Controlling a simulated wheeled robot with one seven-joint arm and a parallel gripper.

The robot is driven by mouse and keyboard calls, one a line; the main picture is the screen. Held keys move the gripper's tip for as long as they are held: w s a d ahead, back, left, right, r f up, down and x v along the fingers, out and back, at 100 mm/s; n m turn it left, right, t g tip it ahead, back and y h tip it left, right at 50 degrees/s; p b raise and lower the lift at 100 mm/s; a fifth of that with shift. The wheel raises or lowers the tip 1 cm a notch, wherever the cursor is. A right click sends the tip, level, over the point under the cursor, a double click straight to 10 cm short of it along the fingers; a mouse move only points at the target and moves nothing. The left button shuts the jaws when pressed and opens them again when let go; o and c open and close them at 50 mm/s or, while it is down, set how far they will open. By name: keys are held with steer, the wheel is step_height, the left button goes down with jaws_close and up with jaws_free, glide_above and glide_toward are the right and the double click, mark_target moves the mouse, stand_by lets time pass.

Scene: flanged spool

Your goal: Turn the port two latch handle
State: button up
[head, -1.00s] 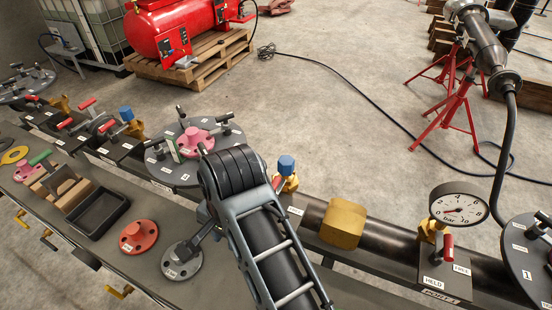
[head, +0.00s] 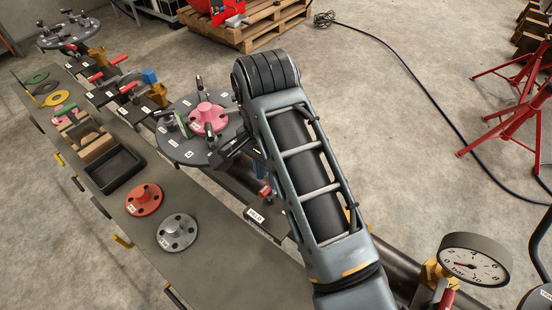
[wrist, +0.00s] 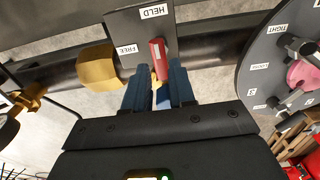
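The latch handle (wrist: 159,53) is a red grip on a dark plate (wrist: 121,26) marked HELD and FREE in the wrist view. The FREE label is left of the handle and the HELD label above it. My gripper (wrist: 159,72) has two blue fingers, open with a narrow gap. The handle's lower end lines up with that gap, nearer the right finger; I cannot tell whether they touch. In the head view the red handle (head: 265,190) shows beside my forearm, which hides most of my gripper. The port number is not readable on this plate.
A round grey flange (head: 180,150) with a pink hub (head: 208,117) and clamps stands left of my arm. It is at the right of the wrist view. A yellow block (wrist: 97,66) sits on the dark pipe. A pressure gauge (head: 474,260) is at lower right.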

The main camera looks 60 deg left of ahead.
step_height(320, 180, down, 4)
steer(key=shift+d+f, duration=0.1)
steer(key=shift+f, duration=0.15)
steer(key=shift+w+f+n, duration=0.15)
steer(key=shift+f+n, duration=0.15)
steer(key=shift+n, duration=0.1)
steer(key=n, duration=0.6)
steer(key=shift+f+n+b, duration=0.3)
steer(key=shift+n+b, duration=0.3)
steer(key=shift+n, duration=0.1)
steer(key=shift+n+b, duration=0.6)
steer(key=shift+b, duration=0.2)
steer(key=n+b, duration=0.3)
steer(key=b, duration=0.1)
steer(key=shift+n, duration=0.4)
steer(key=shift+r+n, duration=0.35)
steer(key=shift+n, duration=0.05)
steer(key=n+p, duration=0.1)
steer(key=n, duration=0.3)
steer(key=shift+n, duration=0.3)
steer(key=n, duration=0.3)
steer(key=shift+n, duration=0.3)
steer(key=shift+s+r+p, duration=0.2)
steer(key=shift+r+p, duration=0.05)
steer(key=shift+p, duration=0.55)
steer(key=m+p, duration=0.2)
steer(key=shift+m, duration=0.3)
steer(key=shift+r+p, duration=1.1)
steer(key=shift+r, duration=2.15)
